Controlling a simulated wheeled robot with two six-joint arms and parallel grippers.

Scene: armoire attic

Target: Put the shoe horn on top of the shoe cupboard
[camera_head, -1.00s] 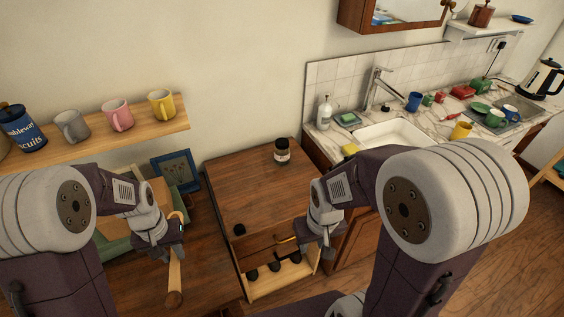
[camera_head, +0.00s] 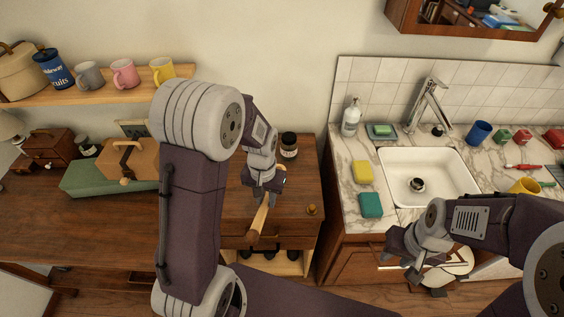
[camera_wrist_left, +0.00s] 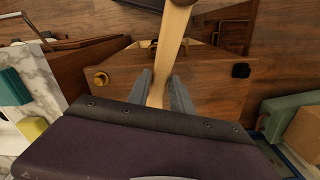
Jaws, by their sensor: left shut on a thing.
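The shoe horn (camera_head: 258,222), a pale wooden piece, is held in my left gripper (camera_head: 264,190). The gripper is shut on it above the front part of the shoe cupboard (camera_head: 298,190), a brown wooden cabinet with dark shoes in its open lower part. In the left wrist view, the shoe horn (camera_wrist_left: 172,45) runs from between the fingers (camera_wrist_left: 160,92) past the cupboard's front edge. The cupboard top (camera_wrist_left: 212,82) lies below it. My right gripper (camera_head: 425,278) is empty and looks open, in front of the sink counter. My left arm hides part of the cupboard.
A dark jar (camera_head: 289,146) stands at the back of the cupboard top. A brass knob-like piece (camera_head: 311,209) is at its front right and a small black piece (camera_wrist_left: 241,70) at its front left. The sink counter (camera_head: 352,185) adjoins on the right, a desk (camera_head: 60,225) on the left.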

